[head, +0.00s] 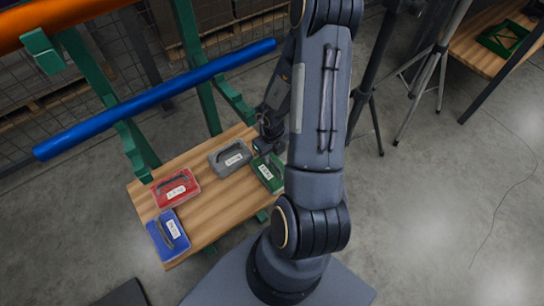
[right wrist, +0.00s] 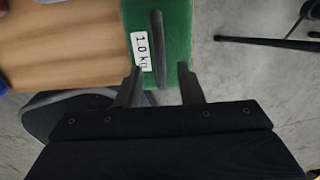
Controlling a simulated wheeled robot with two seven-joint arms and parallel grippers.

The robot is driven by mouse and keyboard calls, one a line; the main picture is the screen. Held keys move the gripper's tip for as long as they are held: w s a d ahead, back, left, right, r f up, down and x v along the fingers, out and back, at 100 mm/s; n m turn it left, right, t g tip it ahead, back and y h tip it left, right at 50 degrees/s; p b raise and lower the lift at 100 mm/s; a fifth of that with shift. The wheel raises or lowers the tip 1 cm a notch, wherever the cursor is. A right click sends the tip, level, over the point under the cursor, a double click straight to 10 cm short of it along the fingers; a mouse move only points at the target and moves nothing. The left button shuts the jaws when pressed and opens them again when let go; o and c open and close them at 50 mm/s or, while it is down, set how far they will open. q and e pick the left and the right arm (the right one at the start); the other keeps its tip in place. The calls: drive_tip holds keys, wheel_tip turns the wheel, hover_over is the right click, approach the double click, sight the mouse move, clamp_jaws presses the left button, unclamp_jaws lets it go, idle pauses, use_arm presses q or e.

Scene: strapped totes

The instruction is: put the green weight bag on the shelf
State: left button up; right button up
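The green weight bag (head: 270,179) lies at the right end of a wooden board (head: 212,200), partly hidden by my arm in the head view. In the right wrist view the green bag (right wrist: 178,30) shows a dark handle strap and a white "1.0 kg" label. My right gripper (right wrist: 158,72) is open, with one finger to each side of the strap's near end; whether the fingers touch the bag is unclear. In the head view the right gripper (head: 267,150) is over the bag, its fingers hard to make out. My left gripper is not in view.
A grey bag (head: 231,158), a red bag (head: 176,189) and a blue bag (head: 168,235) lie on the same board. A blue bar (head: 150,98) and green rack posts stand behind it. A wooden surface (head: 478,40) with a green item is at upper right, beside a tripod (head: 432,75).

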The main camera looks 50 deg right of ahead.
wheel_tip(320, 180, up, 8)
drive_tip(key=p, duration=0.3)
drive_tip(key=shift+f, duration=0.25)
drive_tip(key=shift+s, duration=0.1)
